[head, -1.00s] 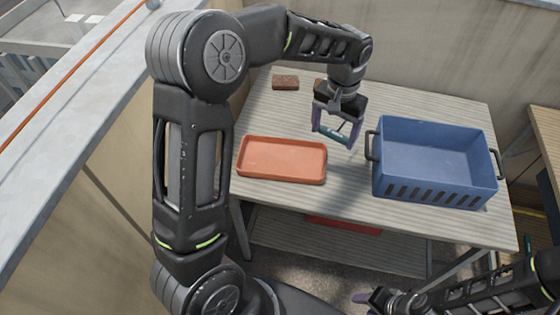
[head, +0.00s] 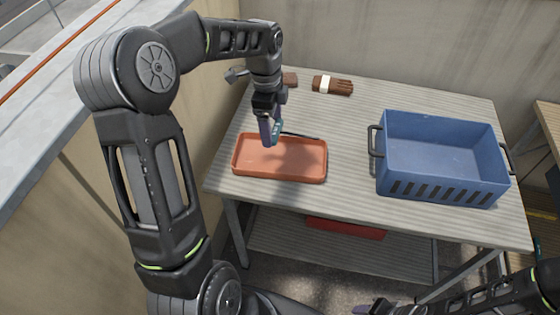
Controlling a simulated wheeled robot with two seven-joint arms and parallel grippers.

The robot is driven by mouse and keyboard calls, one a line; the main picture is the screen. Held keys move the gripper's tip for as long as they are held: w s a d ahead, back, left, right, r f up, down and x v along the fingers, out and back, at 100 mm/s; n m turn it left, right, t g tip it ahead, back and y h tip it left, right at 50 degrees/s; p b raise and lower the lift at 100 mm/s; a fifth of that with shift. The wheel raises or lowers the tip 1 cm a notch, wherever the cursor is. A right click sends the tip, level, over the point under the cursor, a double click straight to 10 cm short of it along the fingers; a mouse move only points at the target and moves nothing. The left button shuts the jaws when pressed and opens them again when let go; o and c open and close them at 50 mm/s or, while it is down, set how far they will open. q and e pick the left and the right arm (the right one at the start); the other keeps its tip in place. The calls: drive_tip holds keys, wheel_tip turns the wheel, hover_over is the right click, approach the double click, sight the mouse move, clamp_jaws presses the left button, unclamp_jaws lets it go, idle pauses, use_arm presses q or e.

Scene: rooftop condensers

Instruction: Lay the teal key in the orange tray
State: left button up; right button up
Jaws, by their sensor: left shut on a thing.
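The orange tray (head: 300,172) lies on the left part of the slatted table. My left gripper (head: 270,140) is shut on the teal key (head: 277,131), pointing down at the far left part of the tray. The key is mostly hidden by the fingers; only a teal edge shows. I cannot tell whether it touches the tray floor. My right gripper (head: 368,309) is at the bottom edge, partly cut off, away from the table top; its jaws cannot be read.
A blue crate (head: 440,150) with handles stands at the right of the table (head: 345,150). A thin dark rod (head: 300,136) lies by the tray's far rim. A red thing (head: 345,229) is on the lower shelf.

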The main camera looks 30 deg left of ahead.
use_arm(q)
hover_over(273, 157)
drive_tip(key=shift+s+f, duration=0.1)
drive_tip(key=shift+f, duration=3.05)
drive_tip(key=shift+f, duration=1.85)
drive_tip(key=shift+f, duration=0.2)
drive_tip(key=o, duration=1.1)
drive_tip(key=shift+r, duration=0.1)
